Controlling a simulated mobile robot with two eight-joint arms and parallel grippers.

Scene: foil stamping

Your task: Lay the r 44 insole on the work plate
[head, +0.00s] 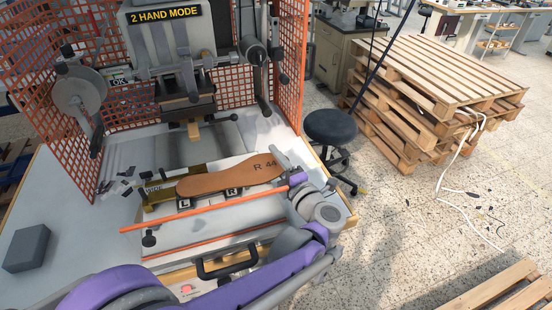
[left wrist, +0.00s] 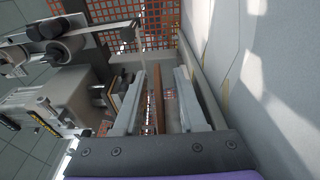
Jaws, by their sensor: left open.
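The brown r 44 insole (head: 228,178), marked "R 44" at its right end, lies flat over the work plate (head: 160,208) with the L and R marks under its front edge. My left gripper (head: 284,164) is at the insole's right end, its arm coming in from the front. In the left wrist view the gripper (left wrist: 160,108) is open, with the insole (left wrist: 158,98) seen edge-on as a thin brown strip between the two fingers, with gaps on both sides. Contact under the insole is hard to make out. My right gripper is out of view.
The stamping press head (head: 188,105) hangs above and behind the plate. Orange mesh guards (head: 288,75) stand around the back and sides. An orange bar (head: 205,209) runs in front of the insole. A grey block (head: 27,248) sits at the left. A black stool (head: 331,127) stands right.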

